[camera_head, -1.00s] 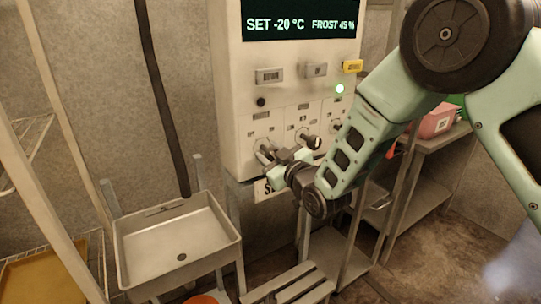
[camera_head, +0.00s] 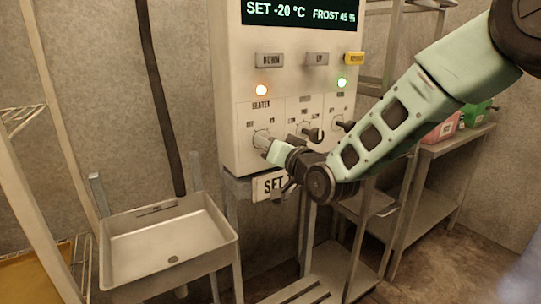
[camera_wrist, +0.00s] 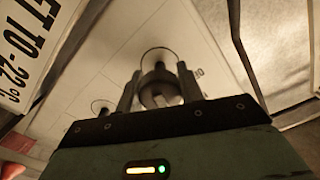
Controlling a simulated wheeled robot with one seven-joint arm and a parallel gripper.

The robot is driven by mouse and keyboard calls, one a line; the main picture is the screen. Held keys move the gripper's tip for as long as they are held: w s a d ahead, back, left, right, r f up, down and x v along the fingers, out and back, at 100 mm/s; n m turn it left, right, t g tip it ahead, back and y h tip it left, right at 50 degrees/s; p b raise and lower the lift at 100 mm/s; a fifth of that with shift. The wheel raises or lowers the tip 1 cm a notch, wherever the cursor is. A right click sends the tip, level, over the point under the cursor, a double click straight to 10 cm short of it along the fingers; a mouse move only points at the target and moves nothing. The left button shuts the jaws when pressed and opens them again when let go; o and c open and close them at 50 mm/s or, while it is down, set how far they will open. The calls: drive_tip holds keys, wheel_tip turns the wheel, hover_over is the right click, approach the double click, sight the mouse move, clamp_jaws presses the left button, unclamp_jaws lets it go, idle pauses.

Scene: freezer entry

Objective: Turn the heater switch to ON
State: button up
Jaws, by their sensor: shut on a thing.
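The heater switch (camera_head: 261,137) is the leftmost rotary knob on the white control panel (camera_head: 230,110), under a label reading HEATER. The knob's exact pointer angle is hard to read there.
Two more dark knobs (camera_head: 314,134) sit right of the heater switch. Buttons (camera_head: 317,59) and a display reading SET -20 °C (camera_head: 300,12) are above. A sign (camera_head: 270,185) hangs below the panel. A sink (camera_head: 170,245) stands lower left, a metal shelf (camera_head: 450,150) right.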

drive_tip(key=shift+m+b, duration=1.05)
drive_tip(key=shift+m, duration=0.85)
drive_tip(key=o, duration=1)
drive_tip(key=b+v, duration=0.2)
drive_tip(key=v, duration=1.5)
drive_tip(key=shift+s+d, duration=0.2)
